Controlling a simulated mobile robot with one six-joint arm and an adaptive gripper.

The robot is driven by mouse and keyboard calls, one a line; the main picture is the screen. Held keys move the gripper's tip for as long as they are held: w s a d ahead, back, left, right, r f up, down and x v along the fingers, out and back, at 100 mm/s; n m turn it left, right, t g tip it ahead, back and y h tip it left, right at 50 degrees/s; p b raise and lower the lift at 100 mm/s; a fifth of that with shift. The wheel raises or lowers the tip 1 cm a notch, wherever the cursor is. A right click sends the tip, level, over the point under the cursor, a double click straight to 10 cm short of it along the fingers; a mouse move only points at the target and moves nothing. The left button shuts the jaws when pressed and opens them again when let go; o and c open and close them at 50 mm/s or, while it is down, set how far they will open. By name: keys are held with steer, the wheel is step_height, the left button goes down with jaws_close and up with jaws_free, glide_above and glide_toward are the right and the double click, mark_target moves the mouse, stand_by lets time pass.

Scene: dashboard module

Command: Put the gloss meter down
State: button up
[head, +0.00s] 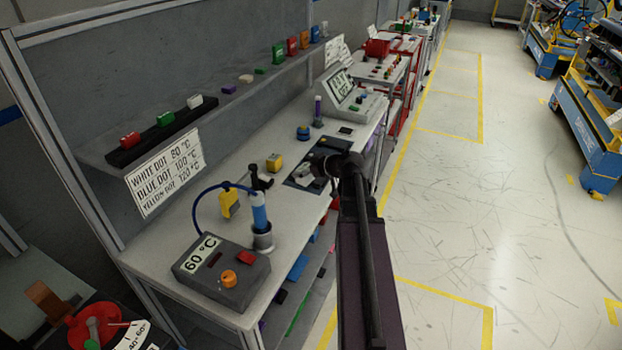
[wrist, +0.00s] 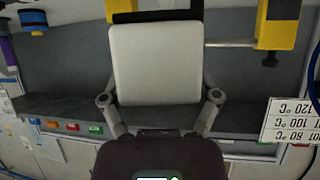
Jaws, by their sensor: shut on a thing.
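The gloss meter (wrist: 155,62) shows in the wrist view as a box with a pale grey face and a black edge. My gripper (wrist: 158,96) is shut on it, with one finger on each side. In the head view my gripper (head: 314,177) is over the dark mat (head: 297,183) on the bench, and my arm hides part of the mat. The meter is small and partly hidden there. I cannot tell whether it touches the mat.
A yellow block (head: 274,162) and a blue-and-green round piece (head: 303,132) stand near the mat. A display console (head: 352,98) is behind it. The heater box (head: 220,272) and a blue-handled tool (head: 259,213) are nearer. A shelf (head: 235,100) runs along the left.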

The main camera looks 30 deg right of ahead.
steer(key=s+d+n+y, duration=0.1)
steer(key=s+d, duration=0.2)
steer(key=d, duration=0.3)
steer(key=s+d+f+g+b, duration=0.1)
steer(key=s+d, duration=0.3)
steer(key=d, duration=0.3)
steer(key=shift+d+f+n+y, duration=0.2)
steer(key=shift+d+n+y, duration=0.1)
steer(key=shift+n+y, duration=0.1)
steer(key=shift+w, duration=0.15)
steer(key=w+a, duration=0.1)
steer(key=w, duration=0.3)
steer(key=w+a+f+b, duration=0.1)
steer(key=w+a, duration=0.1)
steer(key=w, duration=0.3)
steer(key=w+a, duration=0.2)
steer(key=w, duration=0.2)
steer(key=shift+w+a+f+b, duration=0.2)
steer(key=shift+w+b, duration=0.05)
steer(key=shift+b, duration=0.15)
steer(key=shift+w, duration=0.25)
steer(key=shift+w+a+f+b, duration=0.25)
steer(key=shift+w+f+b, duration=0.15)
steer(key=shift+f+b, duration=1.45)
